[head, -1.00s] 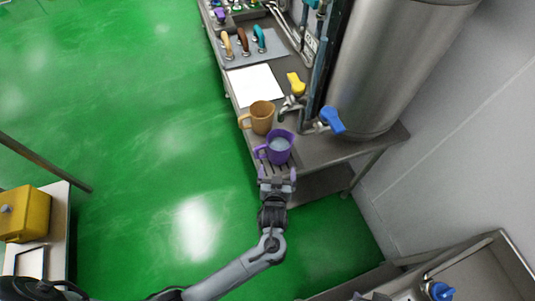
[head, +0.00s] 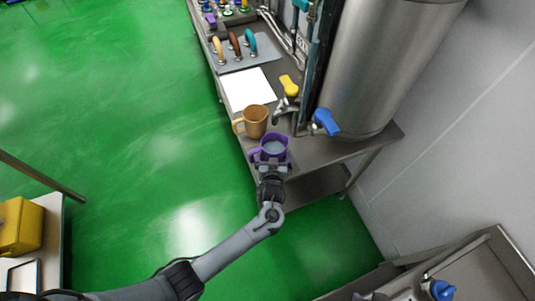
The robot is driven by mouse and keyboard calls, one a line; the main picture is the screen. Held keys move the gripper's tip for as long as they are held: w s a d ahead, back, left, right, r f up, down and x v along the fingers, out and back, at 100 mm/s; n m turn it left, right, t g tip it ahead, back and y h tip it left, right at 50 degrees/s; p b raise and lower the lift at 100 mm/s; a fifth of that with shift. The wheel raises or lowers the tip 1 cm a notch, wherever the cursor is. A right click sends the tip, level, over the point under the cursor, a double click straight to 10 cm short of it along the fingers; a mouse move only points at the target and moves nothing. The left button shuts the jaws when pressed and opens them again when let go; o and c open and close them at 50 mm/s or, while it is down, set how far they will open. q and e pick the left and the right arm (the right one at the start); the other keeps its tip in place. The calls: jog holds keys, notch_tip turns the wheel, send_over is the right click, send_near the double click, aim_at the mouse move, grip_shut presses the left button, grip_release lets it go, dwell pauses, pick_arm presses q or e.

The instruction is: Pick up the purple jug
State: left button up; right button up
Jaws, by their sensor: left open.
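The purple jug (head: 273,148) stands upright near the front end of the steel table, with a pale surface visible inside it. Its handle points to the left. My left gripper (head: 273,165) is open at the near side of the jug, its jaws close to the jug's wall. I cannot tell whether the fingers touch it. The lower part of the jug is partly hidden by the gripper. My right gripper is not clearly in view.
An orange-brown mug (head: 254,121) stands just behind the jug. Taps with a blue handle (head: 326,121) and a yellow handle (head: 288,86) stand to the right, by the large steel tank (head: 385,70). A white sheet (head: 248,88) lies farther back.

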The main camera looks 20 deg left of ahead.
pick_arm(q)
jog(key=shift+c, duration=0.2)
jog(key=c, duration=1.3)
jog(key=shift+r, duration=0.15)
